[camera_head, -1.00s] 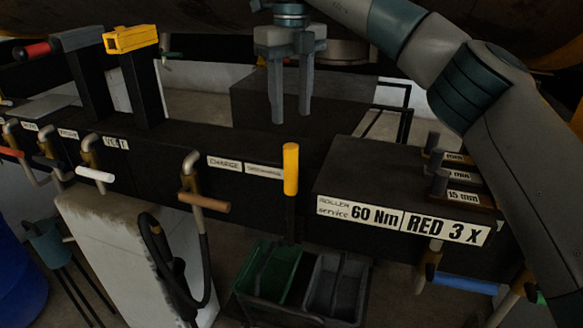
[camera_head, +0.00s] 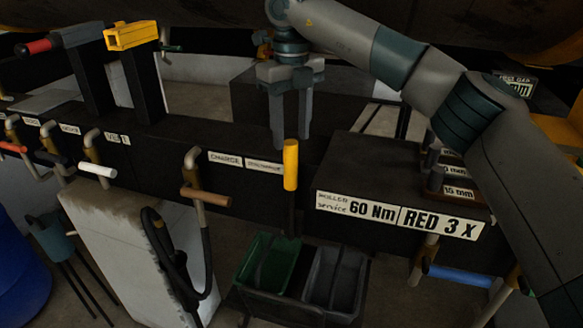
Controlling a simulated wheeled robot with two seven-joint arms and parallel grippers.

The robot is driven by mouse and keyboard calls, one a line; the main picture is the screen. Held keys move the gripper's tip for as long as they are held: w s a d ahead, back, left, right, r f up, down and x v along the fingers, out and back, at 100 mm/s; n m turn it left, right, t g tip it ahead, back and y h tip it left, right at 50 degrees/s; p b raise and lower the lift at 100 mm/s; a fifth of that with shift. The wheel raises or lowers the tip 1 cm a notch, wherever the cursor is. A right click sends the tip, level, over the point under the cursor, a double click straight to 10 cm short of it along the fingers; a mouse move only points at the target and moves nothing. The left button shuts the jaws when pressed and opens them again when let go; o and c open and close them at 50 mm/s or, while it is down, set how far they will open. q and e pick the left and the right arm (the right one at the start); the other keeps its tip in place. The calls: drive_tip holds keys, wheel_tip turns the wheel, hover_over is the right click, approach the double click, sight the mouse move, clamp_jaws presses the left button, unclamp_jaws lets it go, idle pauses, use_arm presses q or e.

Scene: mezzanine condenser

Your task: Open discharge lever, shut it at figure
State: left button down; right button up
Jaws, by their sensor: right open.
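The discharge lever (camera_head: 291,168) has a yellow grip on a dark stem and stands upright at the front of the dark bench. A label (camera_head: 263,164) beside it, left of the stem, appears to read discharge. My right gripper (camera_head: 291,145) is open and points down, directly above and around the top of the yellow grip in the picture. I cannot tell whether the fingers touch it. The label CHARGE (camera_head: 226,159) sits further left, near a pipe with a brown handle (camera_head: 206,197). My left gripper is not in view.
A green bin (camera_head: 268,262) and a grey bin (camera_head: 336,280) sit below. Two dark posts, one with a yellow top (camera_head: 131,36), rise at the left.

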sight(292, 172)
wheel_tip(292, 172, down, 10)
drive_tip(key=p, duration=0.3)
drive_tip(key=shift+r, duration=0.25)
drive_tip(key=shift+f+p, duration=0.4)
drive_tip(key=shift+f, duration=0.25)
clamp_jaws()
